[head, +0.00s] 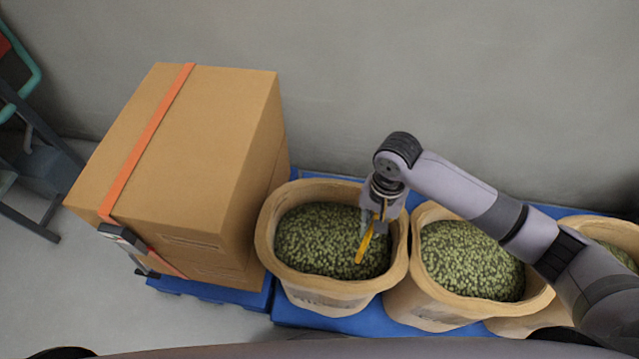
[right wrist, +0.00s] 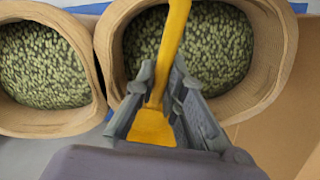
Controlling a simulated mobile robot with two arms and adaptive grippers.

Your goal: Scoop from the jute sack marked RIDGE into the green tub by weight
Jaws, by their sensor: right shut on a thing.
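My right gripper (head: 376,217) is shut on a yellow scoop (head: 364,246), with the tool pointing down over the left open jute sack (head: 268,222). That sack is full of green pellets or beans. The right wrist view shows the scoop (right wrist: 176,35) between my right gripper's fingers (right wrist: 165,88), across the sack's mouth (right wrist: 268,80). I cannot tell whether the scoop touches the contents. Lettering on the sack's front is too small and dark to read, so which sack is RIDGE is unclear. The green tub and my left gripper are not in view.
A second filled sack (head: 412,300) stands close on the right, and a third (head: 606,228) lies partly behind my arm. Strapped cardboard boxes (head: 190,150) stand left on a blue pallet (head: 205,297). A grey wall (head: 430,70) is behind.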

